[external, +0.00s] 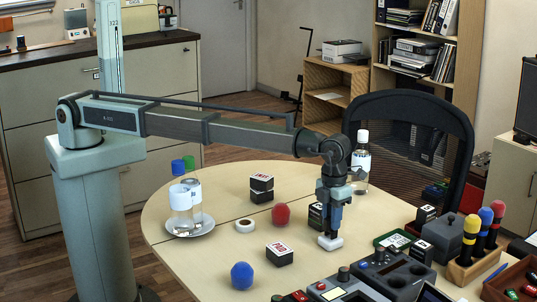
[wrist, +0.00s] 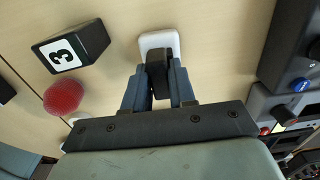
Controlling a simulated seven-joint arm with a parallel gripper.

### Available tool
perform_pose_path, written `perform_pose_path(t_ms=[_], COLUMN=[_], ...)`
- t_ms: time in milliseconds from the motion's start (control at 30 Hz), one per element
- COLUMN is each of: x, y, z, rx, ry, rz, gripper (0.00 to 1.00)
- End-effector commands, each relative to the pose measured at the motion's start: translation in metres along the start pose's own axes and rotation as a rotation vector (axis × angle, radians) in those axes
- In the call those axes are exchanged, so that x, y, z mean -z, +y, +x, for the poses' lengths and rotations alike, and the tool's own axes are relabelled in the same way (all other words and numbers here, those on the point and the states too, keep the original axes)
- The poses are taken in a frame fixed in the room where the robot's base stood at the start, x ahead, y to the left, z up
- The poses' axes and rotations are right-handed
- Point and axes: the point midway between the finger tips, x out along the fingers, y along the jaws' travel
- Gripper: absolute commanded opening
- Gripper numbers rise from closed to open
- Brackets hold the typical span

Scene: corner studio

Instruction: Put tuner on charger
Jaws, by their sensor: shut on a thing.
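My gripper (external: 331,234) points down at the table's right half, low over the top. In the wrist view its two blue-grey fingers (wrist: 160,88) are shut on a small black piece (wrist: 157,68), which I take for the tuner. A white rounded block (wrist: 159,42) shows just beyond and under the black piece; it also shows below the fingers in the external view (external: 330,243). I cannot tell whether the block is joined to the piece. Dark desk units (external: 394,274) lie right of my gripper; which one is the charger I cannot tell.
A black box marked 3 (wrist: 71,48) and a red ball (wrist: 63,97) lie left of my gripper in the wrist view. A blue ball (external: 242,275), bottles on a plate (external: 190,228) and a rack of coloured-handled tools (external: 473,262) also stand on the table.

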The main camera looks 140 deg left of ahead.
Motion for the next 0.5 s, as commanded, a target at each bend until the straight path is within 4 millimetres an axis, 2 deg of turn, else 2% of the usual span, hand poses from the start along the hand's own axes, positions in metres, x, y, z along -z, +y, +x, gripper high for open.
perform_pose_path(t_ms=[267, 300, 500], x=[0.0, 0.0, 0.0], y=[0.0, -0.0001, 0.0], z=[0.0025, 0.0026, 0.0023], rx=[0.0, 0.0, 0.0], ry=[0.0, 0.0, 0.0], rz=[0.0, 0.0, 0.0], gripper=[0.0, 0.27, 0.46])
